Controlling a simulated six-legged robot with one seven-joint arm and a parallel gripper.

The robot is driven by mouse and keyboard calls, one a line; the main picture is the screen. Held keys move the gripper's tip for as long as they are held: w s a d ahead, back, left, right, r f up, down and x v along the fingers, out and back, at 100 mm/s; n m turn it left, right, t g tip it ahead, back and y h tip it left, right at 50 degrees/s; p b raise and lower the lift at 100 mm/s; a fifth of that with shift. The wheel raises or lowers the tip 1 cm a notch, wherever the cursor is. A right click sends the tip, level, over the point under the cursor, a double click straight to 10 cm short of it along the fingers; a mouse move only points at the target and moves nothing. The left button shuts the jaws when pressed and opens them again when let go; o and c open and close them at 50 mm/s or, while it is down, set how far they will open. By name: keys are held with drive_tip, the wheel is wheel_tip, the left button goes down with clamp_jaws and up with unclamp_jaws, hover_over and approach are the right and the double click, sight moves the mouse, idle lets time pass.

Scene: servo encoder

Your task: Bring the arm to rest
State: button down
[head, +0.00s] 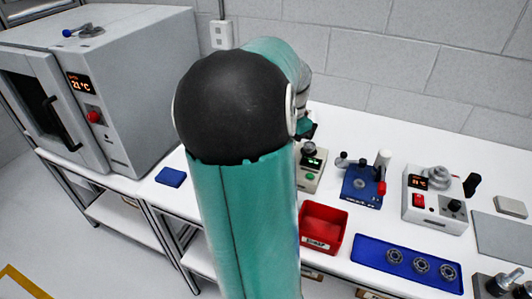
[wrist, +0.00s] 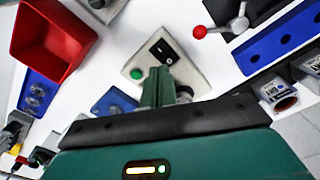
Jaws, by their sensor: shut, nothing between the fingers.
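My teal arm with a black elbow rises through the middle of the head view and hides part of the bench. My gripper (wrist: 158,78) shows in the wrist view as narrow teal fingers closed together with nothing between them. It is over or in front of a grey box with a green button and a black switch (wrist: 166,52); I cannot tell whether they touch. In the head view the gripper is mostly hidden behind the arm, near that same box (head: 311,168).
A red bin (head: 322,226), a blue fixture (head: 361,187), a white control unit (head: 435,205) and a blue tray with bearings (head: 405,262) stand on the white bench. A large grey oven (head: 130,80) is at left. A blue pad (head: 171,177) lies near it.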

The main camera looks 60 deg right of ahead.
drive_tip(key=w+a+r+n+t, duration=0.2)
drive_tip(key=w+a+n, duration=0.35)
drive_tip(key=a, duration=0.55)
drive_tip(key=w+a+r+n+t, duration=0.1)
drive_tip(key=w+a+r+n, duration=0.35)
drive_tip(key=a, duration=0.65)
drive_tip(key=s+a+n+t, duration=0.2)
drive_tip(key=a+n, duration=1)
drive_tip(key=a, duration=0.8)
drive_tip(key=shift+s+a+r+t, duration=0.3)
drive_tip(key=shift+s, duration=0.15)
drive_tip(key=shift+d, duration=0.1)
